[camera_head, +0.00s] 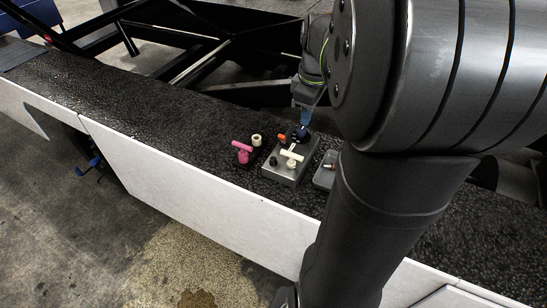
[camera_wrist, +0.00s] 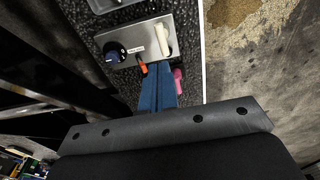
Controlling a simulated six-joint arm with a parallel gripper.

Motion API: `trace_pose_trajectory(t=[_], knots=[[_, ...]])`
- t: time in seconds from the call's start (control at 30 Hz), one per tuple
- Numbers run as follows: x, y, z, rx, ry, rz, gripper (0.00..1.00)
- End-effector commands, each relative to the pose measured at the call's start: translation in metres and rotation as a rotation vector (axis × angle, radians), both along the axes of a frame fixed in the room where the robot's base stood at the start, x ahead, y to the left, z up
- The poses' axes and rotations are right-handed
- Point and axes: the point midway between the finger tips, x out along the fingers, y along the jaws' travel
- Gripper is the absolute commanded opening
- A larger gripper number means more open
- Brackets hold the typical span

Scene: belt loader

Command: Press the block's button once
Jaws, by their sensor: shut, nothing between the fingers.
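The block (camera_head: 284,174) is a grey box on the dark belt; it also fills the upper middle of the wrist view (camera_wrist: 183,23). I see no clear contact.
A white side panel (camera_head: 190,180) edges the belt. The belt further left is clear.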

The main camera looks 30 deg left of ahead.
Motion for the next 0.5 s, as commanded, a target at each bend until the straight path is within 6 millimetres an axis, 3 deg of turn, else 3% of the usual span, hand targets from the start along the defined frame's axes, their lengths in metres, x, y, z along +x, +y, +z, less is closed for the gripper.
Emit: trace_pose_trajectory(t=[0.33, 0.5], knots=[[0.0, 0.0, -0.001, -0.007, -0.003, 0.013, 0.0], [-0.002, 0.003, -0.016, -0.102, -0.037, 0.169, 0.0]])
